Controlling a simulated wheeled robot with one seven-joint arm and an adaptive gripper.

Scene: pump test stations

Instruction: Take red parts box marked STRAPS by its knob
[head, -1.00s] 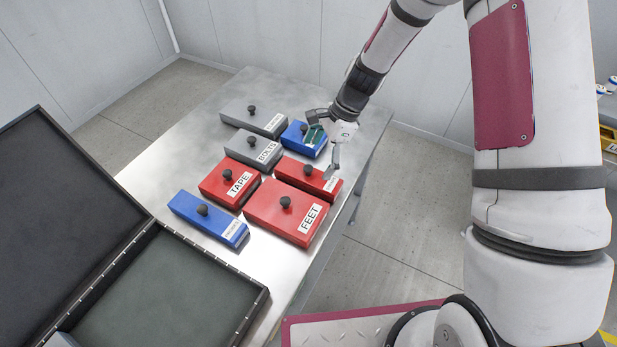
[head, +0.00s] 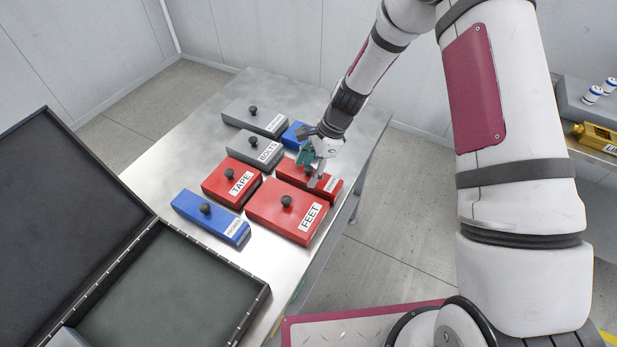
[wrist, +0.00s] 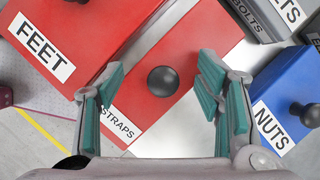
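The red parts box marked STRAPS (wrist: 190,50) fills the middle of the wrist view, its label (wrist: 118,122) readable at the lower left. Its round dark knob (wrist: 163,81) lies between my open fingers, apart from both. My gripper (wrist: 163,88) has teal pads and holds nothing. In the head view my gripper (head: 310,168) is over the STRAPS box (head: 292,172), hiding its knob and part of its top. I cannot tell the exact height of the fingertips relative to the knob.
The red FEET box (head: 270,210) sits close beside STRAPS. The blue NUTS box (wrist: 290,85) and grey BOLTS box (head: 245,150) are near too. Bare table lies at the back right (head: 355,120).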

